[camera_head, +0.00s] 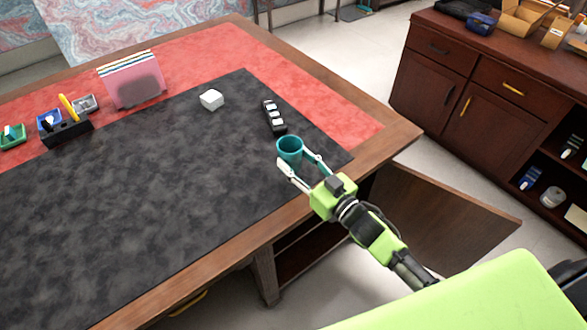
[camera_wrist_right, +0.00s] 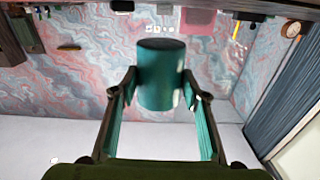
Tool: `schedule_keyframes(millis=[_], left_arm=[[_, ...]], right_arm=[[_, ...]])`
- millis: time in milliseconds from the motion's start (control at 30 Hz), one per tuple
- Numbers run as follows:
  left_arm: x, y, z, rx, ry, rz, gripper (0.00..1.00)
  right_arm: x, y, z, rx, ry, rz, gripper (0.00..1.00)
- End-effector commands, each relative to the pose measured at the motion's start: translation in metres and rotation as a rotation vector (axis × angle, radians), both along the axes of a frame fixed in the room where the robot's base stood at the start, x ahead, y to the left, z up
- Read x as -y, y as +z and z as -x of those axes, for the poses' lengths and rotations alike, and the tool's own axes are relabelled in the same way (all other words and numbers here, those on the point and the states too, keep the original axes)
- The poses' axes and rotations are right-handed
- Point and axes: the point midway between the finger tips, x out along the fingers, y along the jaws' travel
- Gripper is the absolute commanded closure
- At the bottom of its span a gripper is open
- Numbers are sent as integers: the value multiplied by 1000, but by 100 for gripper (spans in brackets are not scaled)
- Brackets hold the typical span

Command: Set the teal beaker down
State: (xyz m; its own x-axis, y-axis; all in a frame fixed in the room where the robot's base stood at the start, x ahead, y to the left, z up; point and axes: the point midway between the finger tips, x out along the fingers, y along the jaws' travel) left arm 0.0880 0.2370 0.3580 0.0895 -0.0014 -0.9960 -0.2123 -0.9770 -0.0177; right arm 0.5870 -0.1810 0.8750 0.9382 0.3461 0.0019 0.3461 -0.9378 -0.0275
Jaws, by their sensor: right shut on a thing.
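The teal beaker (camera_head: 289,148) is a small open-topped cup over the right part of the black desk mat (camera_head: 150,180). My right gripper (camera_head: 297,164) is shut on the beaker, with one finger on each side of it. In the right wrist view the beaker (camera_wrist_right: 160,82) sits between the two fingertips (camera_wrist_right: 160,88). I cannot tell whether its base touches the mat or is held just above it. My left gripper is not in view.
A black holder with white keys (camera_head: 273,116) lies just behind the beaker, and a white block (camera_head: 211,100) stands farther left. A pink file rack (camera_head: 134,83) and a pen holder (camera_head: 68,130) are at the far left. The mat's front left is clear.

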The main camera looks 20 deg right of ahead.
Motion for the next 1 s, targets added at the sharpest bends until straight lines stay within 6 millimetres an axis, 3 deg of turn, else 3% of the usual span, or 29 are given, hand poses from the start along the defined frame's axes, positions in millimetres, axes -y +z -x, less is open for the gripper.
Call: schedule_keyframes(millis=[167, 467, 867, 900, 933, 1000], left_arm=[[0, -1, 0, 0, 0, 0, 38], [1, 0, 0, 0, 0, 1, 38], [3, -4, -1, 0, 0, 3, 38], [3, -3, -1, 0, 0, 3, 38], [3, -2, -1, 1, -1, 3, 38], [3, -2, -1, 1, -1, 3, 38]], right_arm=[[-3, -8, -8, 3, 1, 0, 84], [-5, -41, -11, 1, 0, -1, 84], [-5, -47, -11, 2, 1, -1, 84], [-4, -47, -11, 1, 1, 0, 51], [-4, -47, -11, 1, 1, 0, 43], [-4, -47, -11, 0, 1, 0, 42]])
